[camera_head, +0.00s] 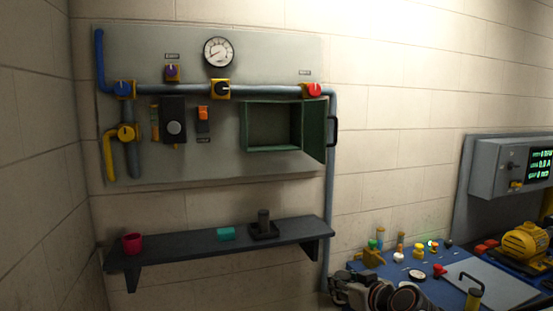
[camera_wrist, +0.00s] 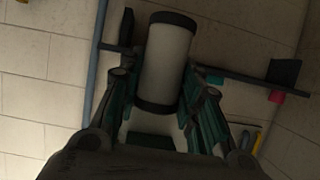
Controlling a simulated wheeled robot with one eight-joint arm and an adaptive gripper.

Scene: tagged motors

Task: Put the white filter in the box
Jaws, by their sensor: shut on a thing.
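The white filter (camera_wrist: 166,58), a white cylinder with black end caps, is between the fingers of my gripper (camera_wrist: 165,85) in the wrist view. The fingers press on its two sides. In the head view, the green box (camera_head: 272,148) is on the grey wall panel, with its door (camera_head: 315,130) swung open to the right. Its inside looks empty. My arm (camera_head: 378,295) shows at the bottom edge of the head view, low and to the right of the box. The filter cannot be made out there.
A dark shelf (camera_head: 190,255) under the panel holds a red cup (camera_head: 132,243), a teal cylinder (camera_head: 226,233) and a black holder (camera_head: 264,228). A blue bench (camera_head: 350,266) at the right carries several small parts and a yellow motor (camera_head: 525,243). A blue-grey pipe (camera_head: 329,200) runs beside the open door.

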